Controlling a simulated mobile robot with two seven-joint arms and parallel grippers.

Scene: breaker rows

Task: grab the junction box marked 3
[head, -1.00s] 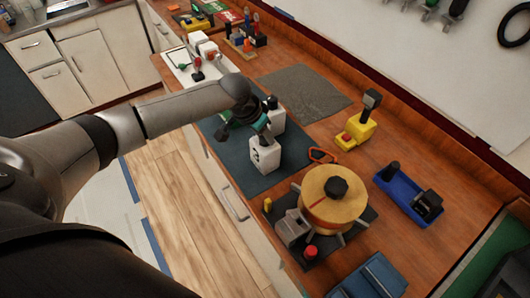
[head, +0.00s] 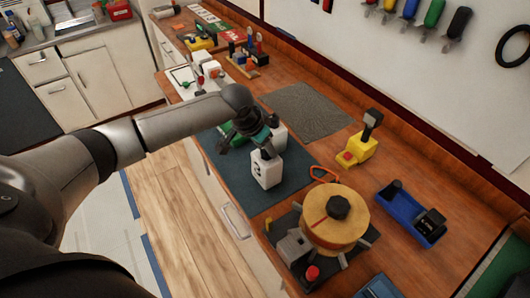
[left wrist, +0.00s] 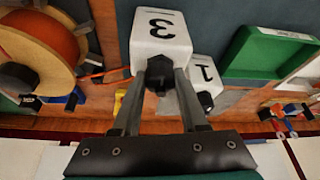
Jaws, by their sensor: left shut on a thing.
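The junction box marked 3 (head: 266,171) is a white block with a black knob on top, upright at the dark blue mat (head: 242,193). In the left wrist view the box (left wrist: 160,30) shows its 3 upside down. My left gripper (left wrist: 168,74) is shut on its black knob (left wrist: 155,77); the gripper also shows above the box in the head view (head: 265,146). I cannot tell whether the box is clear of the mat. A second white box, marked 1 (left wrist: 206,72), stands close beside it, partly hidden in the head view (head: 280,134). My right gripper is out of view.
A green tray (left wrist: 265,52) is near box 1. An orange carabiner (head: 324,173) and a spool (head: 334,224) on a dark base lie toward the front. A yellow device (head: 357,152) and a blue tray (head: 410,213) are to the right. A grey mat (head: 306,110) is free.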

